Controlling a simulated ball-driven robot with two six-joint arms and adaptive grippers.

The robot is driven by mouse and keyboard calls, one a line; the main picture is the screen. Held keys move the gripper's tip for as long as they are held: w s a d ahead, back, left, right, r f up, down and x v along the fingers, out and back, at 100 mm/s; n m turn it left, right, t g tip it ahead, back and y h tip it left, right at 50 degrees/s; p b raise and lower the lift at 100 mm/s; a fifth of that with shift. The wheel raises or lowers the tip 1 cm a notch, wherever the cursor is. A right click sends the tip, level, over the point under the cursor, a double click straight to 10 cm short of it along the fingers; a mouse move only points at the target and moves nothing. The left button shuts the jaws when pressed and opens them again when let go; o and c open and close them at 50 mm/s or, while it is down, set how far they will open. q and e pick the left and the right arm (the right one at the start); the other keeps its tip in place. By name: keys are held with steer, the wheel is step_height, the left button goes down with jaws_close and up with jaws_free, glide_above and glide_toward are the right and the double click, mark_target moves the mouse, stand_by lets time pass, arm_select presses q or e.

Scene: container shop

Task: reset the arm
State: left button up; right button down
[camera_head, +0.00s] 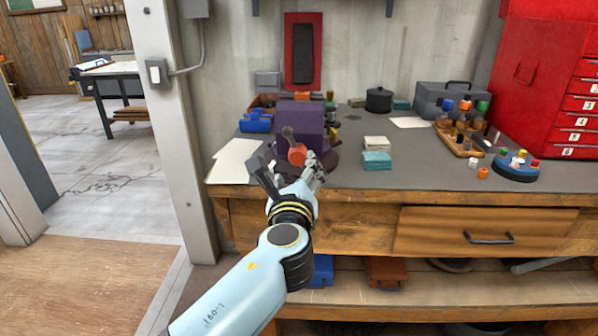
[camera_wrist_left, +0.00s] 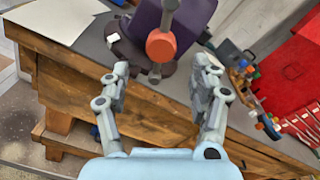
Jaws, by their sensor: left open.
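My left arm reaches from the bottom of the head view to the front edge of the workbench. My left gripper (camera_head: 290,175) is open and empty at that edge, in front of a purple vise-like machine (camera_head: 301,117) with an orange-red knob (camera_head: 297,154). In the left wrist view the two fingers of the gripper (camera_wrist_left: 163,88) stand wide apart, with the knob (camera_wrist_left: 161,45) showing beyond and between them. I cannot tell whether any finger touches the machine. My right gripper is not in view.
The workbench (camera_head: 352,180) also holds teal and cream cloths (camera_head: 376,160), a black pot (camera_head: 379,100), a grey toolbox (camera_head: 443,99), a wooden rack of colored-capped items (camera_head: 460,138) and a blue round holder (camera_head: 515,170). A red drawer cabinet (camera_head: 545,75) stands at right. Open floor (camera_head: 95,175) lies left of a post.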

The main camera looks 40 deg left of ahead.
arm_select(q)
steer(key=shift+f, duration=0.1)
steer(key=s+f+n+g+h+b, duration=0.1)
steer(key=s+f+g+h+b, duration=0.15)
steer(key=s+f, duration=0.75)
steer(key=s+f+n+g+h+b, duration=0.1)
steer(key=s+f+n+g+b, duration=0.15)
steer(key=f, duration=1.45)
steer(key=s+f+n+g+h+b, duration=0.1)
steer(key=s+f+g+b, duration=0.2)
steer(key=s+f, duration=0.75)
steer(key=s+f+n+g+h+b, duration=0.1)
steer(key=s+f+n+g+h, duration=0.1)
steer(key=s+f+n, duration=0.7)
steer(key=s+d+f+n+g+h+b, duration=0.1)
steer(key=s+f+n+g, duration=0.3)
steer(key=s+f+n, duration=0.5)
steer(key=s+f+h+b, duration=0.1)
steer(key=s+f, duration=0.2)
steer(key=s, duration=0.5)
steer(key=shift+n, duration=0.35)
steer(key=shift+d, duration=0.1)
steer(key=shift+c, duration=0.4)
